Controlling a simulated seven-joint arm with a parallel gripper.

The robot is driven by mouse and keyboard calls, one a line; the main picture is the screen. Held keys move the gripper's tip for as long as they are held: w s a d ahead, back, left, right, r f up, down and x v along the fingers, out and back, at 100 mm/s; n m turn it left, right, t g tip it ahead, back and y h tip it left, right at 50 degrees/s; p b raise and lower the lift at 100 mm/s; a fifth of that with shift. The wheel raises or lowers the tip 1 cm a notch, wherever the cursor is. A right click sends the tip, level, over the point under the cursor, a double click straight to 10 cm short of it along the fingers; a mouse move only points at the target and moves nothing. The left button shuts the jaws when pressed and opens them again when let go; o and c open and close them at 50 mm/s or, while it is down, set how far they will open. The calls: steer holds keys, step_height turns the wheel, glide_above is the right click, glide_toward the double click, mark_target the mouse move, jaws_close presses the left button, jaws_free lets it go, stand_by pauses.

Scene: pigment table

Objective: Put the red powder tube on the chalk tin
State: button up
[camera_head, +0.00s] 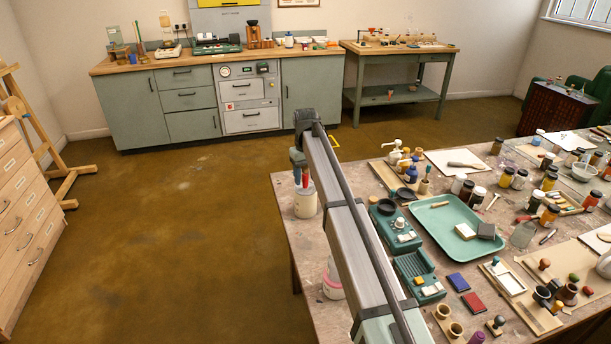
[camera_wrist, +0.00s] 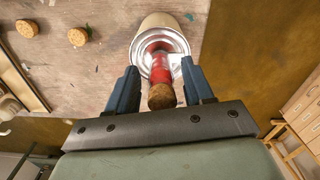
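The red powder tube (camera_wrist: 161,66) has a cork stopper at its near end. In the wrist view it is upright between my two fingers, its far end over the silver lid of the pale chalk tin (camera_wrist: 141,50). In the head view the red tube (camera_head: 305,179) shows just above the cream tin (camera_head: 305,204), at the left edge of the table. It appears to touch the lid, though the contact is partly hidden. My gripper (camera_wrist: 160,75) is around the tube, with blue fingers spread and a gap on each side.
A white pot with a pink rim (camera_head: 332,285) stands nearer along the table's left edge. A green tray (camera_head: 440,215) and many jars crowd the table to the right. Two cork-topped items (camera_wrist: 77,37) lie left in the wrist view. Open floor lies left of the table.

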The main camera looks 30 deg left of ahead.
step_height(320, 180, up, 12)
steer(key=shift+r, duration=0.15)
stand_by(0.7)
